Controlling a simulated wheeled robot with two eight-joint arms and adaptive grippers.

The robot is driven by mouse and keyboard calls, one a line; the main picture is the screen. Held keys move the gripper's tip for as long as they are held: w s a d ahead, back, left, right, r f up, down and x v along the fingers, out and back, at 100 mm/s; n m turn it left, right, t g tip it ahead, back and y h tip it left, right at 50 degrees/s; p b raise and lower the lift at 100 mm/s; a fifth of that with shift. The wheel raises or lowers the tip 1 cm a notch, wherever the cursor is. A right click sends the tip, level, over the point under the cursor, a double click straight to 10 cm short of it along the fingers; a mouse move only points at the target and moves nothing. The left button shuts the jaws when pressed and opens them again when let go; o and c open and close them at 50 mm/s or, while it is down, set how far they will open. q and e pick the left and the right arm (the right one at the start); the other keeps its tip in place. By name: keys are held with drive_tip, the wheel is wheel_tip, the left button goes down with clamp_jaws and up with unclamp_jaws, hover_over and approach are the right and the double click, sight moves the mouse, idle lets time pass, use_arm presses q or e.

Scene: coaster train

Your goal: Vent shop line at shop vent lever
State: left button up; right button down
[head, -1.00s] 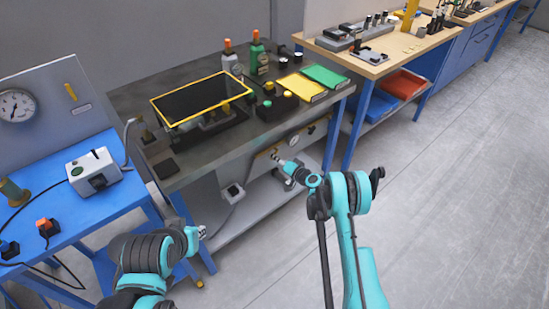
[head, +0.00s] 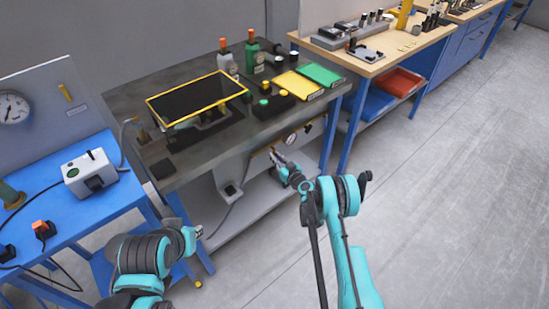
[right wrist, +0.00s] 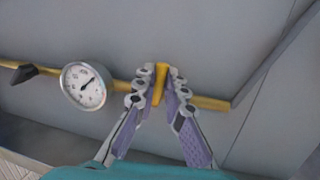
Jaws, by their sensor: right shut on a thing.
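My right gripper (right wrist: 153,88) is shut on a yellow lever (right wrist: 160,76) in the right wrist view. The lever stands crosswise to a yellow pipe (right wrist: 210,102) along a grey panel. A round white dial gauge (right wrist: 84,86) is on the pipe beside the gripper. In the head view the right gripper (head: 274,154) is at the panel under the grey bench, left of the gauge (head: 291,139); the lever is mostly hidden there. My left gripper (head: 199,232) is low at left, away from the pipe, and its fingers are too small to judge.
A black handle (right wrist: 22,73) is on the pipe beyond the gauge. The grey bench (head: 190,165) overhangs the pipe, with a low shelf (head: 245,212) beneath. A blue table (head: 85,212) stands at left. The floor (head: 450,200) at right is clear.

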drive_tip(key=shift+w+d+n, duration=0.1)
drive_tip(key=shift+n, duration=0.4)
drive_tip(key=c, duration=1.6)
unclamp_jaws()
wheel_tip(320, 180, up, 10)
drive_tip(key=shift+f, duration=0.1)
